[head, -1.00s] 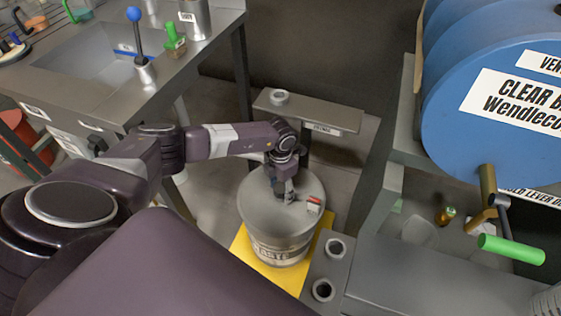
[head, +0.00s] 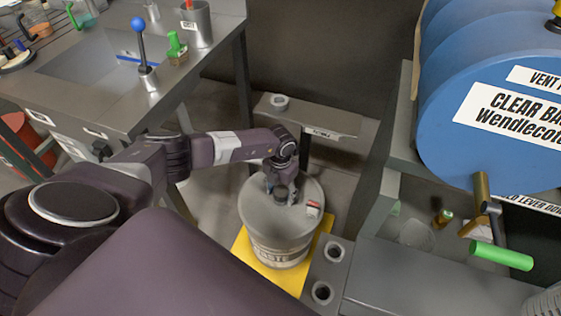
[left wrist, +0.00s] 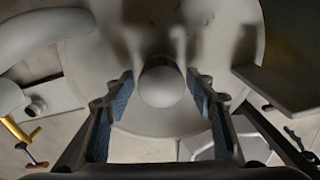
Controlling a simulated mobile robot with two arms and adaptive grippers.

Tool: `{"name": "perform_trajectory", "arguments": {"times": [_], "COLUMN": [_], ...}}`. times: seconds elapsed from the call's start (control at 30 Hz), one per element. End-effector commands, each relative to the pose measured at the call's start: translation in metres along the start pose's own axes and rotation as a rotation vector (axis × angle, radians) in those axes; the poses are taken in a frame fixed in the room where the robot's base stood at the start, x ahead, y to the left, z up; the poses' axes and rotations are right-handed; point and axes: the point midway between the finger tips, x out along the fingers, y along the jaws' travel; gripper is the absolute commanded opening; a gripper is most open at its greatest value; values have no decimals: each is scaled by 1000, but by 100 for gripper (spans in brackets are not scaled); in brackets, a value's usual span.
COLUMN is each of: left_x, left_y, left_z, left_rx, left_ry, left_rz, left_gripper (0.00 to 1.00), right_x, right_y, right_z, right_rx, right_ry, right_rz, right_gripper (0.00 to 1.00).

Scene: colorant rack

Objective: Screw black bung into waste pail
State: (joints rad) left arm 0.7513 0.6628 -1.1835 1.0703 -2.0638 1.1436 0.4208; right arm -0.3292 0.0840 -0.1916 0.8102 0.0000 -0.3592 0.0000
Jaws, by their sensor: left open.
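The waste pail (head: 279,250) stands on a yellow mat, with its round grey lid facing up. My left gripper (head: 280,198) points down over the middle of the lid. Its fingers are spread. In the left wrist view, a round plug top (left wrist: 162,85) lies between the open fingers (left wrist: 162,95), with a gap on both sides. It looks pale there; I take it to be the bung, at the lid's middle. The gripper largely covers it in the head view, so its thread and seating are hidden. My right gripper is out of view.
A small red and white piece (head: 313,209) sits on the lid's right side. A narrow grey shelf (head: 335,122) stands behind the pail. A grey block with two round holes (head: 328,268) is close on the right. Blue drums (head: 490,110) and a green-handled lever (head: 500,256) are farther right.

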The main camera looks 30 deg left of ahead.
Motion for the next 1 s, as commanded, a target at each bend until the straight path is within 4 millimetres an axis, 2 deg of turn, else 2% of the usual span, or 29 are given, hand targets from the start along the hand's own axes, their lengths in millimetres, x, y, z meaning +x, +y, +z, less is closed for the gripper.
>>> {"name": "perform_trajectory", "arguments": {"times": [0.13, 0.87, 1.0], "left_x": [0, 0, 0], "left_y": [0, -2, -2], "left_z": [0, 4, 4], "left_rx": [-20, -20, -20], "left_ry": [0, -1, -1], "left_rz": [-1, -1, -1], "left_gripper": [51, 51, 38], "right_x": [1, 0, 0], "right_y": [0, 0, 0], "right_z": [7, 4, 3], "right_rx": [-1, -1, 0], "right_ry": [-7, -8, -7], "right_rz": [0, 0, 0], "right_gripper": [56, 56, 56]}}
